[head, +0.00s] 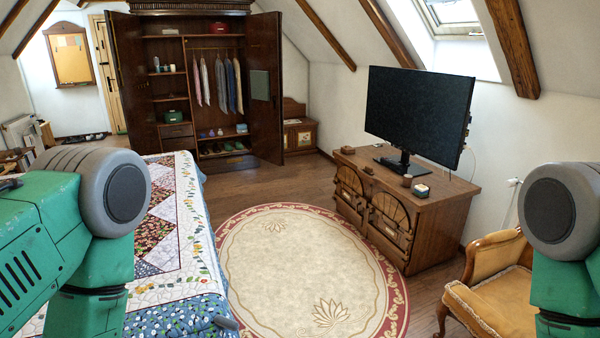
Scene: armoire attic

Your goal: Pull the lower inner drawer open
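The dark wooden armoire (212,42) stands against the far wall with both doors swung open. In its left half, below the shelves, are small inner drawers; the lower inner drawer (178,145) looks shut, under an upper inner drawer (177,131). They are small and far off, so their handles are unclear. Parts of my two green and grey arms show at the left and right edges, far from the armoire.
A quilted bed (170,240) fills the left foreground. A round rug (290,265) covers the middle floor. A TV cabinet (440,215) and yellow armchair (495,295) stand on the right. Bare wood floor (265,183) lies before the armoire.

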